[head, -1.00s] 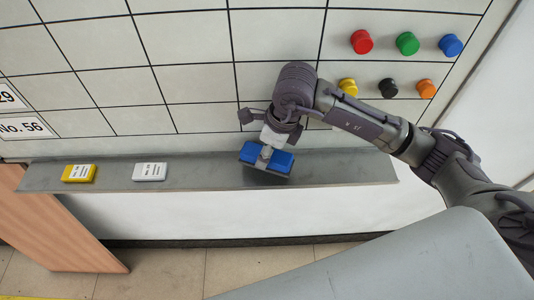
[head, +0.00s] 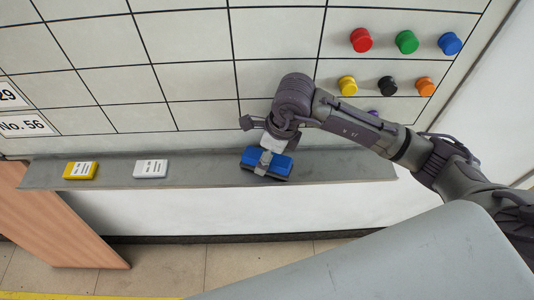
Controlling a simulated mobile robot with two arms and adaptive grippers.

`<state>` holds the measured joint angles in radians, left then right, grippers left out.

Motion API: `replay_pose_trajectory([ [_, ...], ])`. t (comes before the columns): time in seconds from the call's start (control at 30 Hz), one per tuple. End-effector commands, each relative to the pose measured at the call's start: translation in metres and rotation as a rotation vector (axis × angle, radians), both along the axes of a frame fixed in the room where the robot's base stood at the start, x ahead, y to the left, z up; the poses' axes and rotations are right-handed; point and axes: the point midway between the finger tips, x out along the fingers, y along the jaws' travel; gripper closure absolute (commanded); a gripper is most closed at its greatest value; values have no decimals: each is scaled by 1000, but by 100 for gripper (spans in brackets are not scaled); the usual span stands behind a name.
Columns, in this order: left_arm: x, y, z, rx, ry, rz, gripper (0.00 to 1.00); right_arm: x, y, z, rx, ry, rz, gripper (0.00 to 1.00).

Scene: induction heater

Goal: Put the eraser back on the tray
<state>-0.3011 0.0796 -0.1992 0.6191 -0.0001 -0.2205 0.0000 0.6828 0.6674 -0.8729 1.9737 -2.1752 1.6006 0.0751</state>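The blue eraser (head: 279,166) with a dark underside is at the grey metal tray (head: 215,171) below the whiteboard. My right gripper (head: 266,160) comes down from above with its fingers across the middle of the eraser, and is shut on it. The eraser is at or just above the tray surface; I cannot tell whether it touches. My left gripper is not in view.
A yellow box (head: 80,170) and a white box (head: 150,168) lie on the tray to the left. Several coloured magnets, such as a red one (head: 361,40), sit on the gridded whiteboard (head: 190,88). The tray is clear right of the eraser.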

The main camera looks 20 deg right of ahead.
Motion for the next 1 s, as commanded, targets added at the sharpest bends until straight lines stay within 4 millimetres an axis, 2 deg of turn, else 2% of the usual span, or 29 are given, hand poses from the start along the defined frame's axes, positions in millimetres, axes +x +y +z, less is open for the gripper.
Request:
replay_pose_trajectory([
  [0.1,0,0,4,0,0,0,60,0,0,5,0,0,0,26],
  [0.17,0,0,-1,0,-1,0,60,0,-2,9,0,-4,0,26],
  [0.27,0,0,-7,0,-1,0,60,-2,-6,25,0,-6,0,26],
  [0.5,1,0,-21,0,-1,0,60,-10,-16,76,-1,-8,-1,26],
  [0.7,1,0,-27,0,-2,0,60,-14,-22,107,0,-4,0,26],
  [1.0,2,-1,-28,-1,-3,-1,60,-17,-24,119,-1,1,0,26],
])
